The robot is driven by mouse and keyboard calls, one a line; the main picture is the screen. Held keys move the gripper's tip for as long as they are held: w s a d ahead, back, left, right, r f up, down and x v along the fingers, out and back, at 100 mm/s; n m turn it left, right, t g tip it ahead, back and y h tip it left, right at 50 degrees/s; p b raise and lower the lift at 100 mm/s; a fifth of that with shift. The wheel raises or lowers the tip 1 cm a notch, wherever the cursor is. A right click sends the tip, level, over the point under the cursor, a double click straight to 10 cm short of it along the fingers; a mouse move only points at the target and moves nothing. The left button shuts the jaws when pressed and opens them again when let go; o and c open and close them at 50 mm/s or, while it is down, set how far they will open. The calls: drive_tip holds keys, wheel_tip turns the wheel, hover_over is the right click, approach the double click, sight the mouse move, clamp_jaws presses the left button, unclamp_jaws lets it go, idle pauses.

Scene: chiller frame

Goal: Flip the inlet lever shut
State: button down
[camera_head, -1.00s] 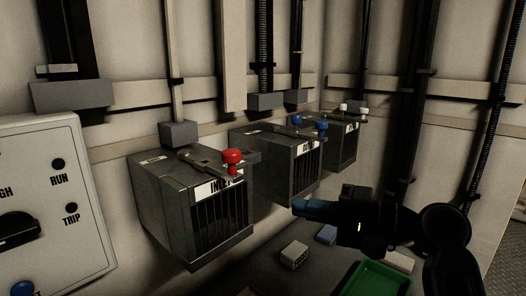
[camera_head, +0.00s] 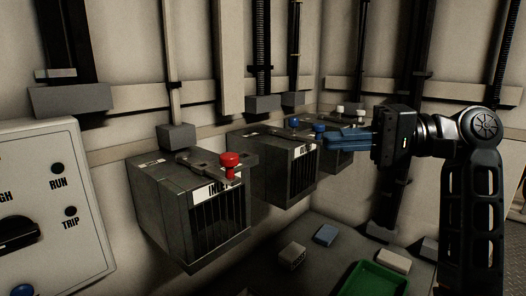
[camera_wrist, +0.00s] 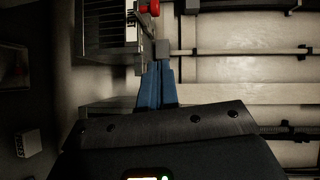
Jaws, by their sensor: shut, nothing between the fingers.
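The inlet lever (camera_head: 208,159) is a flat grey bar on top of the nearest grey box (camera_head: 165,205), whose front label starts "INLE". Its red knob (camera_head: 230,160) stands upright at the box's front edge. In the wrist view the red knob (camera_wrist: 150,7) shows at the top edge, beyond the fingertips. My gripper (camera_head: 326,143) has blue fingers pressed together, with nothing between them. It is to the right of the red knob and apart from it, at about knob height in the picture.
A panel (camera_head: 50,225) with a black dial stands at left. Below are a green tray (camera_head: 378,279) and small blocks (camera_head: 325,235). Vertical pipes line the wall.

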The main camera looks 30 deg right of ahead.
drive_tip(key=s+a+p+x, duration=0.1)
drive_tip(key=s+x, duration=0.1)
drive_tip(key=x, duration=1.1)
drive_tip(key=shift+a+p, duration=0.25)
drive_tip(key=shift+p, duration=0.15)
drive_tip(key=shift+s+a, duration=0.15)
